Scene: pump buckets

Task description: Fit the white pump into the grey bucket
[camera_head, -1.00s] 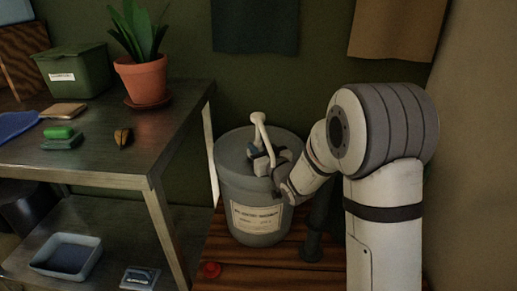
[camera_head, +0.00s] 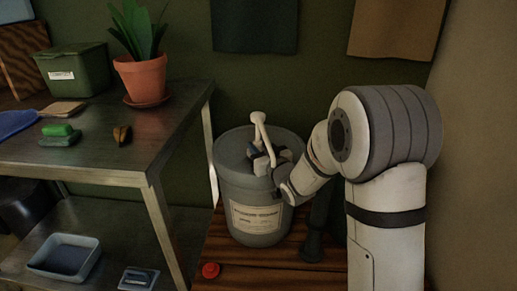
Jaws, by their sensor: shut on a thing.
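The grey bucket (camera_head: 232,192) stands upright on a wooden surface, with a pale label on its front. The white pump (camera_head: 260,122) stands at the top of the bucket, its rounded head and curved spout rising above the lid. My gripper (camera_head: 264,160) is at the bucket's top, shut on the pump just below its head. My arm reaches in from the right. The gripper hides the pump's lower part and the spot where it meets the lid, so I cannot tell how deep the pump sits.
A metal table (camera_head: 105,150) stands to the left with a potted plant (camera_head: 140,76), a green box (camera_head: 75,72) and small items. A blue-grey tray (camera_head: 62,258) is on its lower shelf. A red knob (camera_head: 211,270) sits in front of the bucket. A dark wall is behind.

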